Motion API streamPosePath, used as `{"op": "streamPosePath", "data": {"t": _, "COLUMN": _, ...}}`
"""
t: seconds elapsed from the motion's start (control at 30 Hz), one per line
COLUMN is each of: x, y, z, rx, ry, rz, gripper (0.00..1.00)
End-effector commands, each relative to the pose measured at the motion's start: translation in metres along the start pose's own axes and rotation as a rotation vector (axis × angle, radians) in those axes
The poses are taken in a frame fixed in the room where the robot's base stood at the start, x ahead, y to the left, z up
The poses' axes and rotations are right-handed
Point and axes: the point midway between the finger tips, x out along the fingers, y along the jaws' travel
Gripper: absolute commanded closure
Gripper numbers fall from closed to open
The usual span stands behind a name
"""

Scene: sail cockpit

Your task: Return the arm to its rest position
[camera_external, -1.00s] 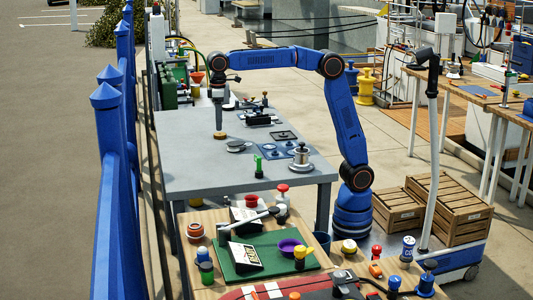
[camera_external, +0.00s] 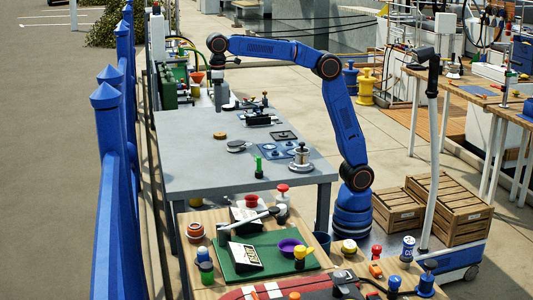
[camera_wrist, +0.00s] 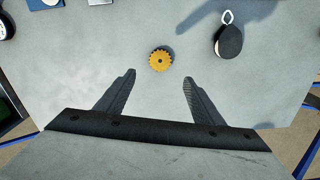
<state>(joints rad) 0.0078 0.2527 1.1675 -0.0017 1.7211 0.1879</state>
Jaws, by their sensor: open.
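My arm is blue with dark joints and arches over the grey table (camera_external: 190,180) in the external view. My gripper (camera_external: 220,108) points down above the far left part of the table. The wrist view shows its two dark fingers (camera_wrist: 158,80) spread apart with nothing between them. A small yellow toothed disc (camera_wrist: 160,59) lies on the table beyond the fingertips. It also shows in the external view (camera_external: 219,135), below and apart from the gripper.
A dark round item with a loop (camera_wrist: 229,41) lies right of the disc. A metal winch-like piece (camera_external: 301,158) and a green bottle (camera_external: 258,167) stand nearer. A blue fence (camera_external: 112,160) runs along the left. Wooden crates (camera_external: 455,205) sit right of my base.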

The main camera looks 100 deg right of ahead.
Motion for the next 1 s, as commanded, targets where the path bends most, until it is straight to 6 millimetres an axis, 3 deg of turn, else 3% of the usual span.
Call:
{"op": "streamPosePath", "data": {"t": 0.13, "x": -0.002, "y": 0.0, "z": 0.007, "rx": -0.004, "ry": 0.003, "rz": -0.003, "gripper": 0.39}}
{"op": "streamPosePath", "data": {"t": 0.27, "x": -0.006, "y": 0.0, "z": 0.032, "rx": -0.016, "ry": 0.017, "rz": -0.015, "gripper": 0.39}}
{"op": "streamPosePath", "data": {"t": 0.67, "x": 0.001, "y": 0.003, "z": 0.153, "rx": -0.073, "ry": 0.077, "rz": -0.07, "gripper": 0.39}}
{"op": "streamPosePath", "data": {"t": 1.0, "x": 0.034, "y": 0.01, "z": 0.257, "rx": -0.115, "ry": 0.129, "rz": -0.116, "gripper": 0.39}}
